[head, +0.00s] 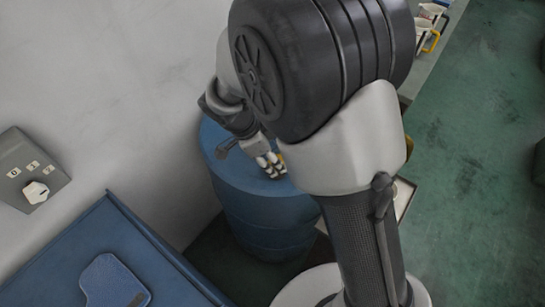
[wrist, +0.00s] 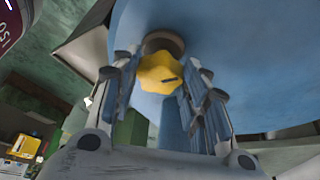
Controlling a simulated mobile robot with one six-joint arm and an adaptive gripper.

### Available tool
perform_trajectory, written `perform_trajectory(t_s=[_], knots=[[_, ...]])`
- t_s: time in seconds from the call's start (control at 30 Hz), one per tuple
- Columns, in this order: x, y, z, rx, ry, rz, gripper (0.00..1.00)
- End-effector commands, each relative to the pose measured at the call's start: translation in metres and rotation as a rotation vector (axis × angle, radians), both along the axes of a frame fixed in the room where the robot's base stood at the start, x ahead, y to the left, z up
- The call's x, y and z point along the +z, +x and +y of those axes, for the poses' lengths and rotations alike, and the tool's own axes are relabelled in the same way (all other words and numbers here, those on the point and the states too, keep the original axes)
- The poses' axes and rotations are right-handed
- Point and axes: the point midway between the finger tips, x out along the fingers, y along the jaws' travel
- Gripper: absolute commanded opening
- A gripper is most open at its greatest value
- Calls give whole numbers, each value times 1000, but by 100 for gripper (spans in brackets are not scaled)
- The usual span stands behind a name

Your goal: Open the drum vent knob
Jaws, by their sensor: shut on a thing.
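The blue drum (head: 256,207) stands upright against the pale wall in the head view, partly hidden behind my arm. In the wrist view its blue top (wrist: 250,60) fills the upper right. In the head view my gripper (head: 271,164) is at the drum top, and the knob cannot be made out there.
A grey wall box with a white rotary switch (head: 35,192) is at the left. A blue cabinet (head: 100,260) stands at the lower left. White containers with yellow handles (head: 428,25) are at the top right. Green floor (head: 480,150) lies open at the right.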

Motion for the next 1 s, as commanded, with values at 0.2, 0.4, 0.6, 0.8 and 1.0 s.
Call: perform_trajectory(t_s=[0.2,0.4,0.6,0.8,1.0], knots=[[0,0,0,2,0,0,17],[0,-1,0,37,-1,0,17],[-1,-2,-1,141,0,-1,17],[0,-4,-2,308,0,0,17],[1,-6,-3,498,0,-1,17]])
